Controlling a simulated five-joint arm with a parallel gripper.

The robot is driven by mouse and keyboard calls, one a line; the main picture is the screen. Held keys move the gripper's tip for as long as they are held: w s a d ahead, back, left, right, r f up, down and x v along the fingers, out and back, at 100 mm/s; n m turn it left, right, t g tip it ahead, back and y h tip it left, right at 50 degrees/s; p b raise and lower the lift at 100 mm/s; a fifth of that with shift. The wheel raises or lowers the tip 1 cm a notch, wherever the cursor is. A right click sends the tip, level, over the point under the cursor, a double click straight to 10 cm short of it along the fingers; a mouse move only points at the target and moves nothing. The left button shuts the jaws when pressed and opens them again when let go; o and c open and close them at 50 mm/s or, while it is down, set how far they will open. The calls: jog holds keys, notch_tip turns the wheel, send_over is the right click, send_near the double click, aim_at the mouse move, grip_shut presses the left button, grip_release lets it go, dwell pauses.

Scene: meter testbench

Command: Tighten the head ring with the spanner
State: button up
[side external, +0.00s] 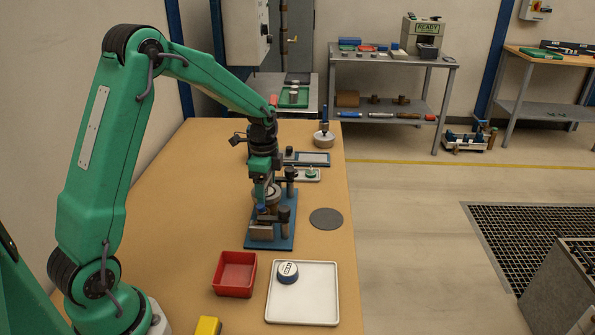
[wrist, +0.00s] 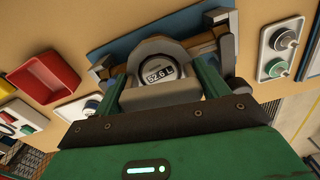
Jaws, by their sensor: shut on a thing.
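My gripper (side external: 264,186) points down over the blue meter fixture (side external: 268,232) on the bench. In the wrist view its two green fingers (wrist: 163,82) close from both sides on a grey piece, apparently the spanner (wrist: 160,97). A grey arched rim (wrist: 165,46), which may be the head ring or part of the spanner, curves around the meter's dial. The dial (wrist: 158,75) reads 52.6 L. Where spanner and ring meet is hidden, so I cannot tell how they engage. Brown and dark clamp parts (wrist: 225,44) flank the meter on the blue base.
A dark disc (side external: 326,218) lies right of the fixture. Small trays (side external: 306,158) and a blue-handled tool (side external: 324,128) stand behind. The bench's left part is clear.

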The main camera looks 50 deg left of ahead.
jog(key=shift+s+f+m, duration=0.2)
jog(key=shift+f+m, duration=0.05)
jog(key=shift+m, duration=0.95)
jog(key=shift+n, duration=0.7)
jog(key=shift+n, duration=0.4)
jog(key=shift+w+r, duration=0.15)
jog(key=shift+r, duration=0.75)
dwell(1.2)
jog(key=shift+r, duration=1.9)
